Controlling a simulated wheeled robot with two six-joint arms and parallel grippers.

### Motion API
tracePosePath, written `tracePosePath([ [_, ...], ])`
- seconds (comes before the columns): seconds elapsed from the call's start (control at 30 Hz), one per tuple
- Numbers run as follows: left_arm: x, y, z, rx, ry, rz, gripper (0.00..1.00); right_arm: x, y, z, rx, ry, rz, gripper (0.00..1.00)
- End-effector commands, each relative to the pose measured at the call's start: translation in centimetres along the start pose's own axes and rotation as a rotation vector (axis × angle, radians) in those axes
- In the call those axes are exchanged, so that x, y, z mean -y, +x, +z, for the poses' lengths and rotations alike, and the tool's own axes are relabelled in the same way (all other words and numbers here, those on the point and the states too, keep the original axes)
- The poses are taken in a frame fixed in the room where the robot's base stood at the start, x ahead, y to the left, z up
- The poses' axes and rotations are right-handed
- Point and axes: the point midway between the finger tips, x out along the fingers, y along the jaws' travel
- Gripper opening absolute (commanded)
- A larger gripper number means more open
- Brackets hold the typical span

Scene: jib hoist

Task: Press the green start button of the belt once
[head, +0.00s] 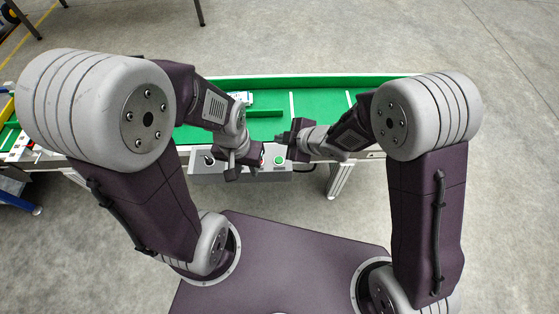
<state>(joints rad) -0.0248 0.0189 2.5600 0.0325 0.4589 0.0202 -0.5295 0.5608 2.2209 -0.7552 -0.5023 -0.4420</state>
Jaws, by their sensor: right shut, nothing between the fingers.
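The green belt (325,100) runs across the view behind a grey control box (215,176) on its near side. A small round green button (279,160) shows near the right end of the box. A red part (262,157) shows beside my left gripper, partly hidden by it. My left gripper (232,174) is over the middle of the box; its finger gap is not clear. My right gripper (281,139) is shut and empty, just beyond the green button in the picture, seemingly above the box. Contact with the button does not show.
A white item (239,98) lies on the belt, partly behind my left arm. A dark knob (208,159) is at the left of the box. A belt leg (340,178) stands to the right. Open concrete floor (510,190) lies to the right.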

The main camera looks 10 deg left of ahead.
Motion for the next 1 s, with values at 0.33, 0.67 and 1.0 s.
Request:
tracePosePath([
  [0.33,0.0,1.2,0.1,0.000,0.000,0.000,0.32,0.6,0.8,0.7,0.001,0.001,0.001,0.00],
  [0.67,0.1,5.8,0.6,0.000,0.000,0.000,0.32,3.0,4.1,3.1,0.001,0.001,0.001,0.00],
  [1.0,0.2,8.5,0.9,0.000,0.000,0.000,0.32,4.5,6.2,4.6,0.001,0.002,0.002,0.00],
])
